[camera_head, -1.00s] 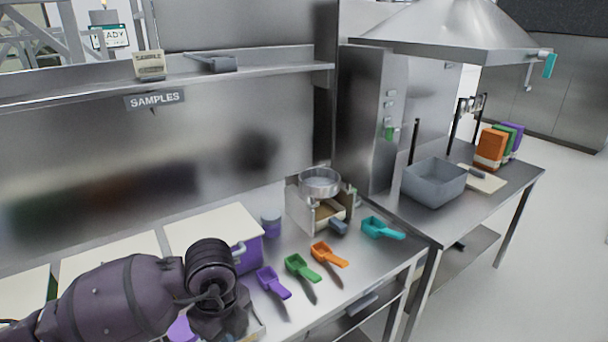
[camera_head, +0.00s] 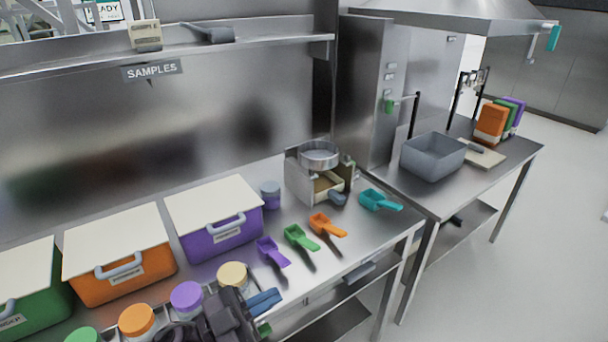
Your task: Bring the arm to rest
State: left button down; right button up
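My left gripper (camera_head: 235,318) is dark and sits low in the head view, at the front edge of the steel bench (camera_head: 345,235). It overlaps a row of lidded jars. A blue piece (camera_head: 264,300) juts out beside it; I cannot tell whether this belongs to the gripper. Its fingertips are not clear, so I cannot tell whether it is open or shut. Most of the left arm is below the picture. My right gripper is not in view.
Green (camera_head: 40,298), orange (camera_head: 135,280) and purple (camera_head: 228,236) lidded bins line the bench. Purple (camera_head: 187,295), orange (camera_head: 136,320) and cream (camera_head: 233,274) jar lids stand in front. Several scoops lie right of them. A grey tub (camera_head: 433,160) stands on the right table.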

pick_arm(q)
jog(key=a+f+n+t+y, duration=0.9)
jog(key=a+f+n+y, duration=0.3)
jog(key=a+n+y, duration=0.3)
jog(key=s+a+f+n+g+y, duration=0.2)
jog(key=s+a+f+g+y, duration=0.3)
jog(key=s+f, duration=0.4)
notch_tip(320, 180, down, 4)
jog(key=shift+a+r+n+g, duration=0.2)
jog(key=shift+a+n+g, duration=0.3)
jog(key=shift+a, duration=0.45)
